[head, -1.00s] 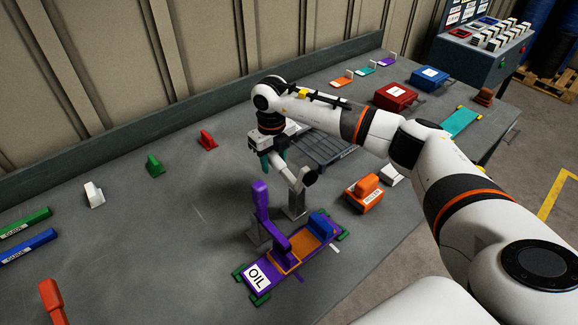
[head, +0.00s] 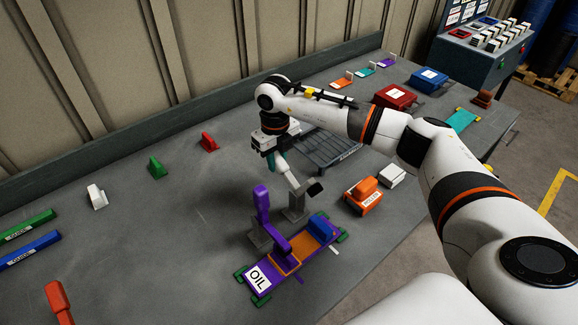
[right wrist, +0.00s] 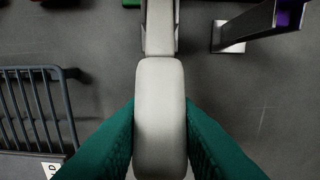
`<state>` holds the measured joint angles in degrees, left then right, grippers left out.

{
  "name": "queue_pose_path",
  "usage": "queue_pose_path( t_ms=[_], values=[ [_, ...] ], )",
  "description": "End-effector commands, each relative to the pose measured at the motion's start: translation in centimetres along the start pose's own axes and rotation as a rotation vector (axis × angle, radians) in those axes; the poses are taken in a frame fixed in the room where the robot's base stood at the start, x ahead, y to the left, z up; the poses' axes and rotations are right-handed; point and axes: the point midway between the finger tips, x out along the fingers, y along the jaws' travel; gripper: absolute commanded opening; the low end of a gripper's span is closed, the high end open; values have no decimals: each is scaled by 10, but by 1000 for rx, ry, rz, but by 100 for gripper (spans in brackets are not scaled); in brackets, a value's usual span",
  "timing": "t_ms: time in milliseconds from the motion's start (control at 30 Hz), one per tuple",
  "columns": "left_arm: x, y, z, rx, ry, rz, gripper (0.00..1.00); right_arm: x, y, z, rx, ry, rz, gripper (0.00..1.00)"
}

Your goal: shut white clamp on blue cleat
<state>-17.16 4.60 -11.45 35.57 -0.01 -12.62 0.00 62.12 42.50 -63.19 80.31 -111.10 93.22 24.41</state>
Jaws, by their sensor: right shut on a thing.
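The white clamp (head: 291,178) stands on a grey post behind the purple plate. Its arm slopes down to the right to a black pad, which is apart from the blue cleat (head: 320,227). The blue cleat sits at the right end of the purple plate with the OIL label. My right gripper (head: 273,162) is shut on the white clamp's handle; in the right wrist view its teal fingers (right wrist: 160,135) press both sides of the handle (right wrist: 160,105). My left gripper is not in view.
A purple clamp (head: 262,205) stands upright left of the white one. A dark rack tray (head: 330,152) lies behind, and an orange block (head: 361,197) is to the right.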

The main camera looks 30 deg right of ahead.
Motion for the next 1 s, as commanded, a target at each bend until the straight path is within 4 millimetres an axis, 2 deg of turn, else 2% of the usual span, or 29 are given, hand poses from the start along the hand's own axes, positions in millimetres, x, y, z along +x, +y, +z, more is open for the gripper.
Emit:
queue_pose_path(
  t_ms=[67, 1000],
  values=[
    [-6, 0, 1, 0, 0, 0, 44, -7, 1, 4, 0, -2, 1, 12],
    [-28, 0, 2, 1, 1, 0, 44, -28, 1, 34, 0, -6, 2, 12]
  ],
)
